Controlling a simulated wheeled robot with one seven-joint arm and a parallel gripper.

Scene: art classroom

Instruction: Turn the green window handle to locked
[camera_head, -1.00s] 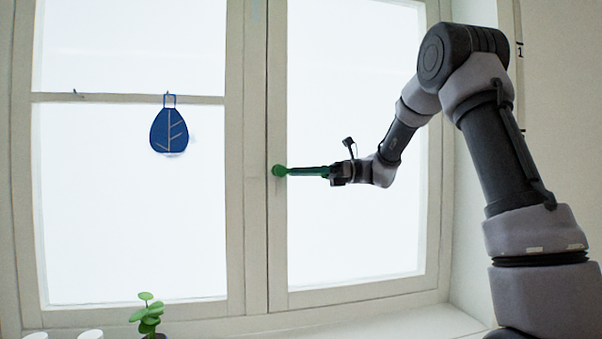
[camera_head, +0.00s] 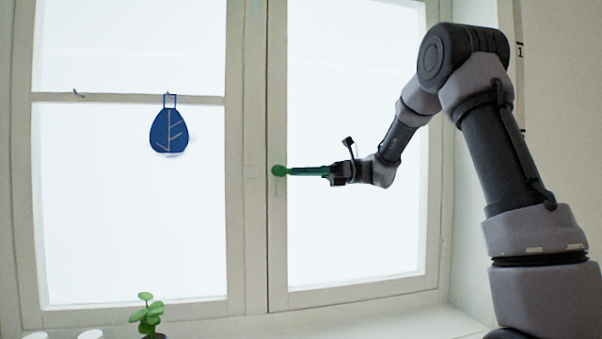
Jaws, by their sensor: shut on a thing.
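The green window handle (camera_head: 306,171) is on the frame of the right window sash. Its round base (camera_head: 280,171) sits on the sash's left upright, and its lever points right, about horizontal, over the pane. My gripper (camera_head: 334,173) is at the right end of the lever, shut on it. The gripper's dark body covers the lever's tip. The fingers are too small to make out singly.
A blue leaf-shaped ornament (camera_head: 169,132) hangs from the crossbar of the left window. A green potted plant (camera_head: 149,316) and two white round things (camera_head: 90,334) stand at the bottom left. The sill (camera_head: 400,325) at lower right is clear.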

